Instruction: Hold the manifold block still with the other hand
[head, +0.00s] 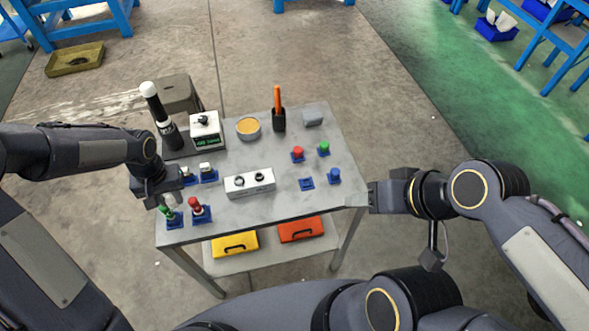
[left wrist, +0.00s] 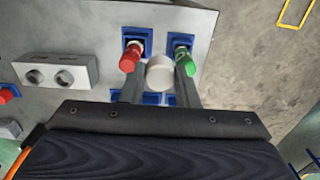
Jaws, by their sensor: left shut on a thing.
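The manifold block (head: 249,183) is a pale box with two dark round ports, lying near the table's front middle. It also shows in the left wrist view (left wrist: 57,72), left of the fingers. My left gripper (head: 164,200) is over the table's left front part, apart from the block. It is shut on a white round-ended piece (left wrist: 160,72), between a red-topped piece (left wrist: 129,58) and a green-topped piece (left wrist: 184,62) in blue holders. My right gripper (head: 373,197) is beside the table's right front corner, apart from the block; its jaws are too small to read.
The grey table (head: 285,205) also bears white-topped pieces (head: 206,171), a red and a green piece, an empty blue holder (head: 306,184), a blue piece (head: 334,176), an instrument (head: 205,131), a round tin (head: 248,128) and an orange-handled tool (head: 278,104). Yellow and orange cases lie below.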

